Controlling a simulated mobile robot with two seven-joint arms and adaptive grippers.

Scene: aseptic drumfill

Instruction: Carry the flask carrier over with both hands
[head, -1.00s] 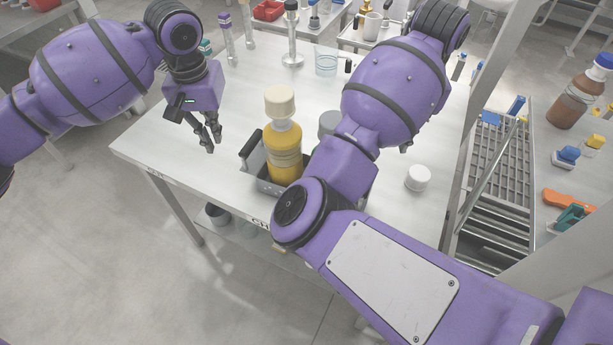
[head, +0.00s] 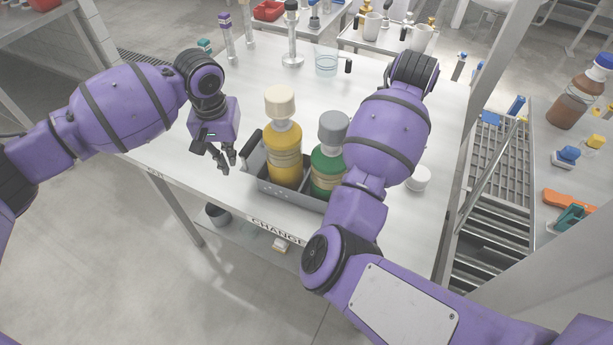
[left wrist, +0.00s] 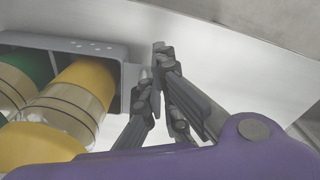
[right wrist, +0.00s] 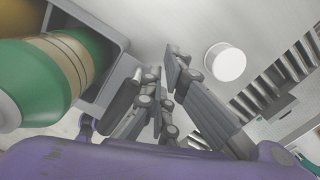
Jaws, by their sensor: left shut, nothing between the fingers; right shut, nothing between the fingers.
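The grey flask carrier (head: 290,198) stands on the steel table. It holds a yellow flask (head: 283,143) with a cream cap and a green flask (head: 328,160) with a grey cap, both upright. My left gripper (head: 229,161) is shut and empty, just left of the carrier's left end and its dark handle (head: 251,150). In the left wrist view the fingers (left wrist: 157,65) point past the carrier's end wall (left wrist: 122,68). My right gripper (right wrist: 166,72) is shut and empty beside the carrier's other end wall (right wrist: 112,55). In the head view my right arm hides it and the carrier's right end.
A white round cap (head: 420,178) lies on the table right of my right arm; it also shows in the right wrist view (right wrist: 225,62). A clear beaker (head: 326,66) and a metal stand (head: 292,50) are farther back. The table's left part is clear.

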